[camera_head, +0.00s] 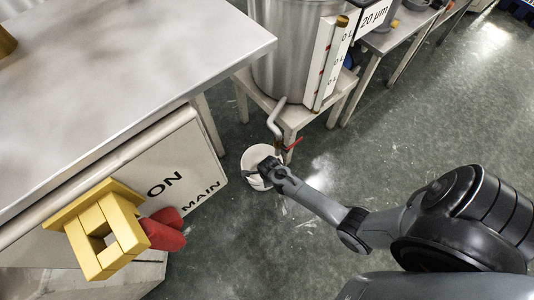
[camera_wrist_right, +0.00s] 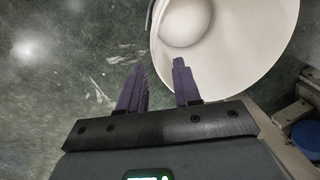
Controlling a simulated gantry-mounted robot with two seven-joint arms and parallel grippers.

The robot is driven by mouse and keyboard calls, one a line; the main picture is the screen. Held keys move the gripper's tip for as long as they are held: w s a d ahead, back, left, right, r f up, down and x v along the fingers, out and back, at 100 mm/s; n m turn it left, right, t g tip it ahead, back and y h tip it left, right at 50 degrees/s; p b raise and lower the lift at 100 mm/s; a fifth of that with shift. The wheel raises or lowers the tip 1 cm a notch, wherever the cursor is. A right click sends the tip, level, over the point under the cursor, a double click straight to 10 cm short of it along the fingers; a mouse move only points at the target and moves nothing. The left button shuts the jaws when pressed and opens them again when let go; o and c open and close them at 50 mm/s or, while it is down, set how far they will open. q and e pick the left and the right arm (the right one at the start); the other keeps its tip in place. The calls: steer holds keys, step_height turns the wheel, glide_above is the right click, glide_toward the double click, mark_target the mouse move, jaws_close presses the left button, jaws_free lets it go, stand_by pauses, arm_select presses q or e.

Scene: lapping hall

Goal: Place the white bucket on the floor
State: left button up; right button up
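The white bucket (camera_head: 252,156) is low down beneath a bent metal pipe with a red handle, near a small table's leg. I cannot tell whether its base touches the floor. My right gripper (camera_head: 266,168) is at the bucket's right side in the head view and hides part of it. In the right wrist view the bucket (camera_wrist_right: 235,45) fills the upper right with its open inside showing. My right gripper's fingers (camera_wrist_right: 158,82) are apart, one over the bucket and one outside its edge. I cannot tell whether they touch it. My left gripper is not in view.
A metal drum (camera_head: 290,50) stands on a small table (camera_head: 292,116) behind the bucket. A steel bench (camera_head: 120,70) and a panel marked ON and MAIN (camera_head: 150,165), with a yellow block (camera_head: 104,235) and red part, are left. Green floor (camera_head: 400,120) is clear at right.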

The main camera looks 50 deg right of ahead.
steer(key=s+a+r+n+p, duration=0.1)
steer(key=s+r+n, duration=0.3)
steer(key=r+n, duration=0.5)
steer(key=s+a+r+n+t+p, duration=0.1)
steer(key=s+a+r+n, duration=0.3)
steer(key=r+n, duration=0.5)
steer(key=s+a+r+n+t+y+p, duration=0.1)
steer(key=s+a+r+n+p, duration=0.1)
steer(key=s+r+n, duration=0.3)
step_height(320, 180, up, 11)
steer(key=a+n, duration=0.1)
steer(key=n, duration=0.3)
steer(key=shift+s+a+r, duration=0.15)
steer(key=shift+s, duration=0.25)
steer(key=shift+p, duration=0.3)
